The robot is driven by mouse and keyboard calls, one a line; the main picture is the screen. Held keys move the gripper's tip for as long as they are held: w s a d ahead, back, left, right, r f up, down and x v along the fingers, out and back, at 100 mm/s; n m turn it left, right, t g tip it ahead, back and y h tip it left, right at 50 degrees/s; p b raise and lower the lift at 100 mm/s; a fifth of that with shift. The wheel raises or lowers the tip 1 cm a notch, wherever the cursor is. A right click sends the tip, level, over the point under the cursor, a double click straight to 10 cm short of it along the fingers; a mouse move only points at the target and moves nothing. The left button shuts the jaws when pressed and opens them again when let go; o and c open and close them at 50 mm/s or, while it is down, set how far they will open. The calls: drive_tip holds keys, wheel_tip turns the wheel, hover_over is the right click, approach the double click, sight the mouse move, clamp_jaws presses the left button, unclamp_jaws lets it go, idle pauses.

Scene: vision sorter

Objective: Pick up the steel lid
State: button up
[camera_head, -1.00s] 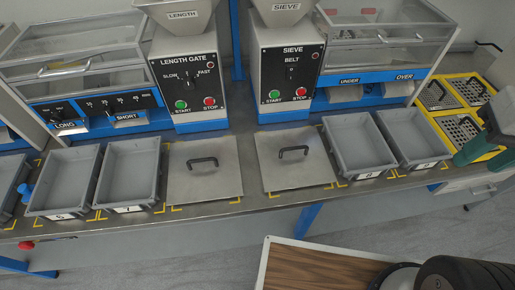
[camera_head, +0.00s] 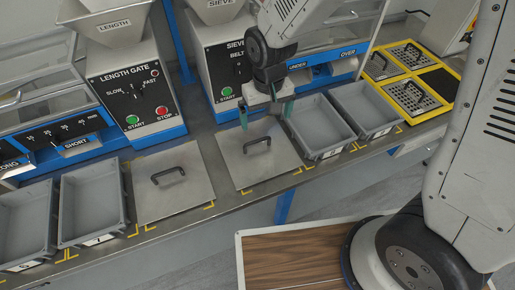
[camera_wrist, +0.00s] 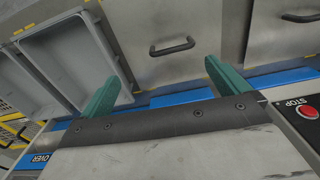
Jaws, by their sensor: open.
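Two flat square steel lids with black bar handles lie on the bench, a left lid (camera_head: 190,201) and a right lid (camera_head: 238,178). My gripper (camera_head: 266,112) has two green fingers and hangs over the far part of the right lid, beyond its handle (camera_head: 257,145). In the wrist view my gripper (camera_wrist: 162,70) is open with nothing between the fingers. The right lid (camera_wrist: 160,72) fills the middle there, its handle ahead of the fingertips and apart from them. The left lid (camera_wrist: 285,45) shows at the right.
Grey trays stand on both sides of the lids; the nearest right tray (camera_head: 322,150) is close to the right lid. The sieve control box (camera_head: 221,75) and length gate box (camera_head: 133,92) stand behind. A yellow frame (camera_head: 398,101) holds perforated plates. A wood-topped surface (camera_head: 295,264) is in front.

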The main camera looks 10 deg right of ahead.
hover_over(257, 140)
drive_tip(key=f, duration=0.4)
drive_tip(key=shift+s+a+f, duration=0.15)
drive_tip(key=shift+s+f, duration=0.05)
drive_tip(key=shift+f, duration=0.2)
drive_tip(key=f, duration=0.7)
drive_tip(key=shift+w+d+f, duration=0.2)
drive_tip(key=shift+w+f, duration=0.05)
drive_tip(key=shift+f, duration=0.05)
drive_tip(key=c, duration=1.1)
